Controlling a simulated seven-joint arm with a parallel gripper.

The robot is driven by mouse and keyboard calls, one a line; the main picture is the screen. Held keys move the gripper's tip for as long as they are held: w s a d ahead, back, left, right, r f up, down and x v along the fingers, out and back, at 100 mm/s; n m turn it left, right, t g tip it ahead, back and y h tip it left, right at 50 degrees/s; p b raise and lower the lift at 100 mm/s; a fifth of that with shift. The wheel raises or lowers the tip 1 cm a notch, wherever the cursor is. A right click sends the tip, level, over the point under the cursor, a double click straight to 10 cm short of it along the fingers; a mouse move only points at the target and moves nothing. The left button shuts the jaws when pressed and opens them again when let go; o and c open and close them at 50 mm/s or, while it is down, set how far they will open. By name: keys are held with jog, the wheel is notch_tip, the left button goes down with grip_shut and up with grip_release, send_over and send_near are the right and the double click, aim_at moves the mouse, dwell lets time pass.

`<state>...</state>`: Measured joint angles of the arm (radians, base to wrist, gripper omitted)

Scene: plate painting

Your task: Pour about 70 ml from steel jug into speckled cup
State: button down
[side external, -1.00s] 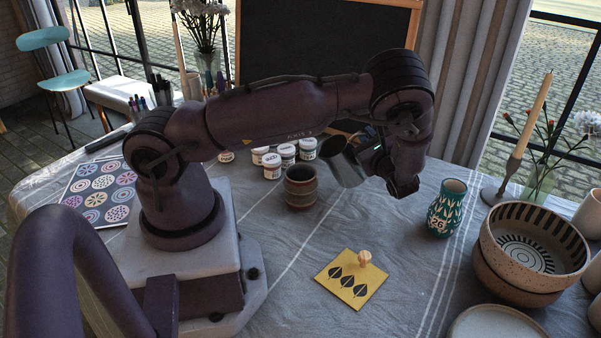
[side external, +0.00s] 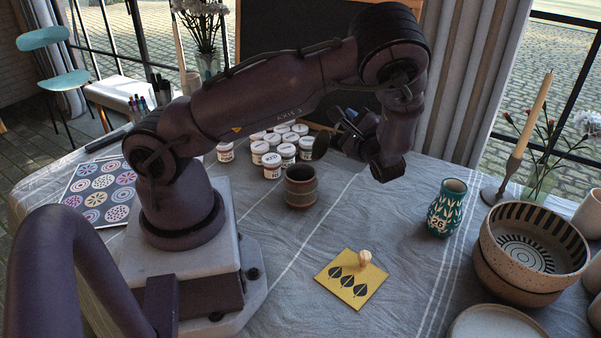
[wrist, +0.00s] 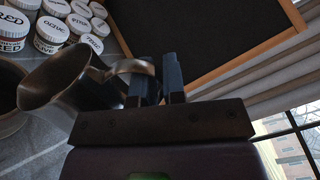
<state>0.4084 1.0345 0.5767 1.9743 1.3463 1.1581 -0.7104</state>
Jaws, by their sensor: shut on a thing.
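My gripper (side external: 348,122) is shut on the handle of the steel jug (wrist: 75,68). In the wrist view the fingers (wrist: 158,82) grip the handle, and the jug leans with its mouth to the left. The cup stands upright on the cloth; I cannot make out speckles. Its rim partly shows at the left edge of the wrist view (wrist: 7,88). No liquid or stream is visible.
Several white paint jars (side external: 272,166) stand close behind the cup. A yellow stencil card (side external: 350,281) with a wooden knob lies in front. A teal vase (side external: 446,208), candle holder (side external: 502,182) and stacked bowls (side external: 530,250) stand to the right. The cloth between is clear.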

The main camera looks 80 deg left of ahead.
jog(key=shift+s+r+n, duration=0.5)
jog(key=shift+r+n, duration=0.05)
jog(key=shift+n, duration=0.15)
jog(key=shift+s+r+n, duration=0.2)
jog(key=shift+s+n, duration=0.05)
jog(key=shift+n, duration=0.05)
jog(key=shift+s, duration=0.2)
jog(key=shift+s+d+r+n+p, duration=0.1)
jog(key=shift+s+r+n+p, duration=0.1)
jog(key=shift+s+n, duration=0.25)
jog(key=shift+s+r+n+p, duration=0.1)
jog(key=shift+s+r+n, duration=0.15)
jog(key=shift+s, duration=0.35)
dwell(0.9)
jog(key=shift+w, duration=0.1)
dwell(0.3)
jog(key=shift+r+n, duration=0.15)
jog(key=shift+n, duration=0.25)
jog(key=w+m, duration=0.1)
jog(key=w+f+m, duration=0.2)
jog(key=w, duration=0.1)
jog(key=shift+w+f+m, duration=0.85)
jog(key=shift+f+m, duration=0.15)
jog(key=shift+m, duration=0.5)
dwell(0.9)
